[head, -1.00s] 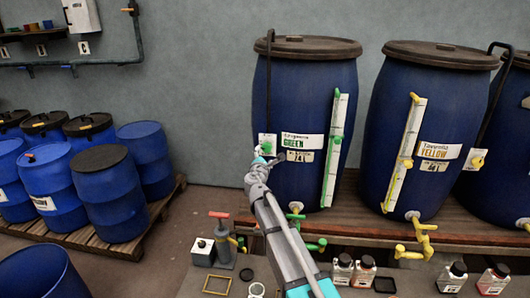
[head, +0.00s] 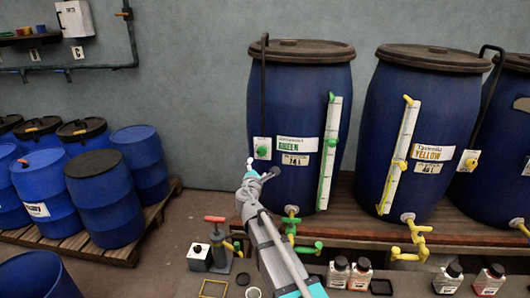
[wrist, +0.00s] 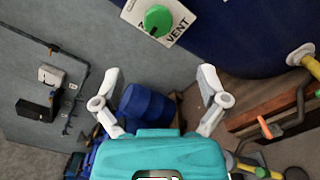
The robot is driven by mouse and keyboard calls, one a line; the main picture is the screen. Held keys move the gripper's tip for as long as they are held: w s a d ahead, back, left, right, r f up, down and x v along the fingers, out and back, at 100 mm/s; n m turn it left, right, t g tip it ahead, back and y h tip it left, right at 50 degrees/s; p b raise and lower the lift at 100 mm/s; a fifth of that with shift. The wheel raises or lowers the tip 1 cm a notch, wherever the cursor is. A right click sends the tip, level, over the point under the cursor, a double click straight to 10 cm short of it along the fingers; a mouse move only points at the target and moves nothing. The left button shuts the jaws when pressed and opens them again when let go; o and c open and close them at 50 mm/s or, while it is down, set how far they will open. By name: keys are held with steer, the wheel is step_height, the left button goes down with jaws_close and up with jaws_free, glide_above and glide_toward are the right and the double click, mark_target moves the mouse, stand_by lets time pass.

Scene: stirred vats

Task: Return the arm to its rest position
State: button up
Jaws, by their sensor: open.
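My gripper (wrist: 157,92) is open and empty in the wrist view, its two pale fingers spread apart. A white plate with a green VENT knob (wrist: 158,20) lies just beyond the fingers, apart from them. In the head view my gripper (head: 250,166) is raised in front of the lower left side of the blue vat labelled GREEN (head: 300,110). The same green vent knob (head: 262,152) shows just right of the gripper there. The fingers are small in that view.
A blue vat labelled YELLOW (head: 425,120) stands to the right on the wooden bench (head: 350,227). Blue barrels (head: 100,190) stand on a pallet at left. Small bottles (head: 338,272) and a red-handled pump (head: 215,243) stand low in front. Bare floor lies between pallet and bench.

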steer(key=s+d+f+m+g+h, duration=0.25)
steer(key=d+f+m, duration=0.2)
steer(key=d, duration=0.35)
steer(key=s+d+f+m+g+h, duration=0.1)
steer(key=s+d+f+m+g, duration=0.25)
steer(key=d+m, duration=0.35)
steer(key=s+d+f+m+g+h, duration=0.2)
steer(key=s+d+f+m+g, duration=0.15)
steer(key=d, duration=0.55)
steer(key=s+d+f+m+g+y, duration=0.2)
steer(key=s+f+m+g+y, duration=0.1)
steer(key=s, duration=0.7)
steer(key=s+d+f+m+g+y, duration=0.2)
steer(key=s+f+m+g+y, duration=0.1)
steer(key=s+m, duration=0.4)
steer(key=s+f+g, duration=0.1)
steer(key=s+g, duration=0.1)
steer(key=shift+s, duration=0.35)
